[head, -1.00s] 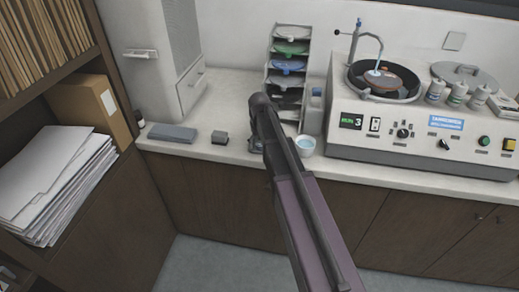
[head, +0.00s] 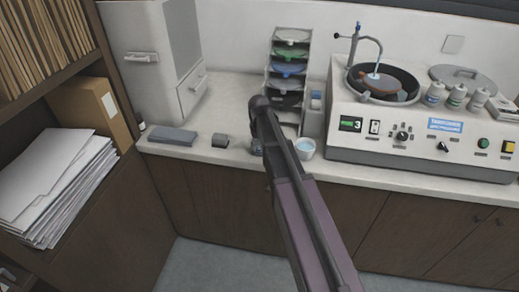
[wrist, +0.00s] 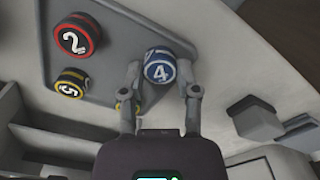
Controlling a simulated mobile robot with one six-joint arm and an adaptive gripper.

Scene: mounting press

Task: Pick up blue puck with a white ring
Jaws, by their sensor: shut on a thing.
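The blue puck (wrist: 160,65) carries a white 4 and a white ring and shows in the wrist view. It sits between the two fingers of my gripper (wrist: 160,76), which are shut on it. The puck is over or on a grey tray (wrist: 110,55); I cannot tell whether it still touches the tray. In the head view my arm covers the tray and puck.
On the tray are a red puck (wrist: 76,39) marked 2, a yellow puck (wrist: 70,84) marked 5, and another yellow puck (wrist: 124,107) partly behind my left finger. A cup (head: 305,148) and a slotted rack (head: 288,62) stand near my arm.

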